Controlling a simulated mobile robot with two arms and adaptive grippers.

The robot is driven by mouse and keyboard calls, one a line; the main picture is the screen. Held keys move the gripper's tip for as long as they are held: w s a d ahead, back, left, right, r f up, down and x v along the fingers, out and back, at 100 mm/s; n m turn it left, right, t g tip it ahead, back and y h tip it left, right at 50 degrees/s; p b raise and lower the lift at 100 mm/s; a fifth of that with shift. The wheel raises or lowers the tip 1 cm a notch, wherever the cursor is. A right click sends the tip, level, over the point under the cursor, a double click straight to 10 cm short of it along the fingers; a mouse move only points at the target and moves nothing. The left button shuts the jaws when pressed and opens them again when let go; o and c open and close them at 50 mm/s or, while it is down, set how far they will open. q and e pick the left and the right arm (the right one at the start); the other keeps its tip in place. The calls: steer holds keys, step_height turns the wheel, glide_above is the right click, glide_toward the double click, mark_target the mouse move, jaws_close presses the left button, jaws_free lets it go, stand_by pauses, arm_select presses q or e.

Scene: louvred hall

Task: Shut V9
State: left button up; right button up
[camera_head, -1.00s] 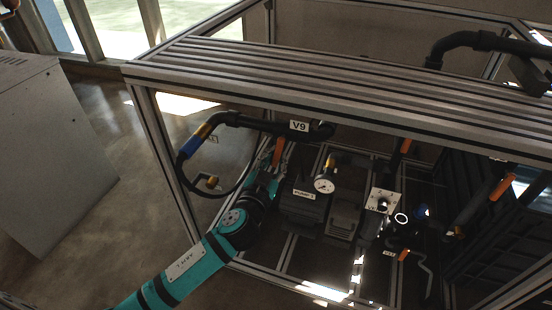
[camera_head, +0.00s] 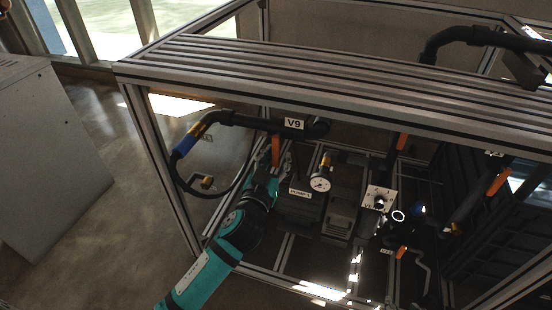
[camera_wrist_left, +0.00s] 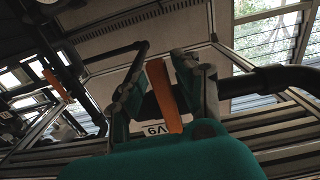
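The V9 label (camera_head: 294,124) sits on a dark horizontal pipe under the frame's top. V9's orange lever (camera_head: 276,150) hangs down from that pipe, roughly square to it. My left gripper (camera_head: 278,166) reaches up from below, its fingers at the lever's lower part. In the left wrist view, the orange lever (camera_wrist_left: 163,97) stands between the two spread fingers of the left gripper (camera_wrist_left: 168,72). A gap shows on the lever's left side; contact on its right side is unclear. My right gripper is not in view.
Slatted metal framing (camera_head: 330,75) runs above the pipe. A pressure gauge (camera_head: 320,184) and a pump (camera_head: 300,207) are right of the gripper. Other orange levers (camera_head: 498,181) hang farther right. A grey cabinet (camera_head: 45,160) stands left, with open floor between.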

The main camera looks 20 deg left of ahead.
arm_select(q)
steer(key=shift+o, duration=0.4)
steer(key=s, duration=1.2)
steer(key=shift+a, duration=0.2)
